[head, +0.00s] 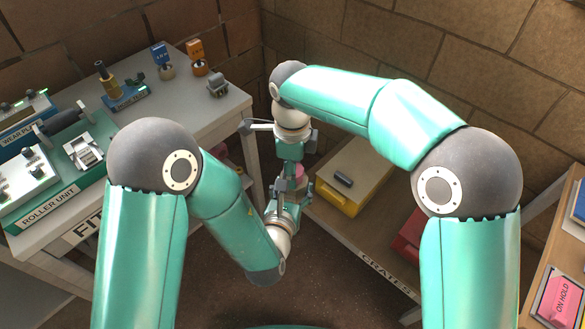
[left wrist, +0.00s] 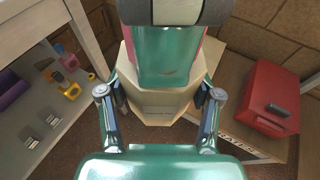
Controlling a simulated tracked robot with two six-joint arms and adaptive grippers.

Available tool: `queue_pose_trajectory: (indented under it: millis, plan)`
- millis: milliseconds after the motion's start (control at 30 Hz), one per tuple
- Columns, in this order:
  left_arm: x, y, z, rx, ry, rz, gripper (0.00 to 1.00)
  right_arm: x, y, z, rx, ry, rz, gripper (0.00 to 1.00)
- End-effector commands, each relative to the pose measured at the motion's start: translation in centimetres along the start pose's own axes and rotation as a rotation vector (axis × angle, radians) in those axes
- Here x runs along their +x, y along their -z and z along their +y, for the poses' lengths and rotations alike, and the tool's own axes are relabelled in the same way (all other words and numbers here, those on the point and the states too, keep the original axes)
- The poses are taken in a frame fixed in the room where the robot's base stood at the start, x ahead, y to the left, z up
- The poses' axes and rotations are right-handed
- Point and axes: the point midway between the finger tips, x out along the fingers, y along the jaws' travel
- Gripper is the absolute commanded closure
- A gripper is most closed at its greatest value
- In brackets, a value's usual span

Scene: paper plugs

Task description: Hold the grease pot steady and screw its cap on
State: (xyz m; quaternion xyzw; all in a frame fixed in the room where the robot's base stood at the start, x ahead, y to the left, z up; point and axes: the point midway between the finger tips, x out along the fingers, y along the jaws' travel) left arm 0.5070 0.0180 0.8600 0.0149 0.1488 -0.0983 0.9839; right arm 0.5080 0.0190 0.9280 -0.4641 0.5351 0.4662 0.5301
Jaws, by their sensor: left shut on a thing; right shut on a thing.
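The grease pot (left wrist: 150,108) is a beige, many-sided body with a small dark label, in the middle of the left wrist view. My left gripper (head: 284,208) is shut on it, with one finger on each side. In the head view the pot is mostly hidden by the grippers. My right gripper (head: 290,152) is directly above and points down, shut on the pink-red cap (head: 299,171). The cap's edge also shows behind the right gripper in the left wrist view (left wrist: 212,52). Whether the cap touches the pot's mouth is hidden.
A white workbench (head: 215,110) with a roller unit (head: 60,180) stands left. A low brown table (head: 335,222) to the right carries a yellow crate (head: 345,190) and a red crate (head: 410,235). Brick walls close the back.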

Motion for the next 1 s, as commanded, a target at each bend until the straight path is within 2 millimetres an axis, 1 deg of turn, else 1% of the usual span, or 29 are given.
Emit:
queue_pose_trajectory:
  millis: [33, 100, 200, 333, 567, 600, 733, 767, 1000]
  plan:
    - [-0.07, 0.05, -0.11, 0.003, 0.004, 0.001, 1.00, -0.08, -0.03, -0.23, 0.099, 0.006, -0.004, 0.78]
    - [-0.07, 0.06, -0.12, 0.003, 0.004, 0.001, 1.00, -0.08, -0.01, -0.27, 0.232, 0.006, -0.005, 0.78]
    - [-0.08, 0.07, -0.12, 0.003, 0.004, 0.002, 1.00, -0.08, 0.02, -0.31, 0.365, 0.006, -0.006, 0.78]
    - [-0.09, 0.08, -0.12, 0.003, 0.004, 0.002, 1.00, -0.08, 0.03, -0.35, 0.435, 0.006, -0.007, 0.78]
    - [-0.10, 0.10, -0.11, 0.003, 0.004, 0.003, 1.00, -0.10, 0.04, -0.39, 0.437, 0.007, -0.008, 0.78]
    - [-0.11, 0.10, -0.11, 0.003, 0.004, 0.003, 1.00, -0.11, 0.04, -0.39, 0.437, 0.008, -0.008, 0.53]
    - [-0.09, 0.08, -0.10, 0.003, 0.004, 0.002, 1.00, -0.09, 0.05, -0.34, 0.436, 0.006, -0.007, 0.31]
    - [-0.08, 0.07, -0.10, 0.002, 0.003, 0.002, 1.00, -0.08, 0.05, -0.32, 0.436, 0.005, -0.006, 0.29]
    - [-0.04, 0.01, -0.05, 0.001, 0.002, 0.000, 1.00, -0.04, 0.05, -0.22, 0.435, 0.003, -0.004, 0.29]
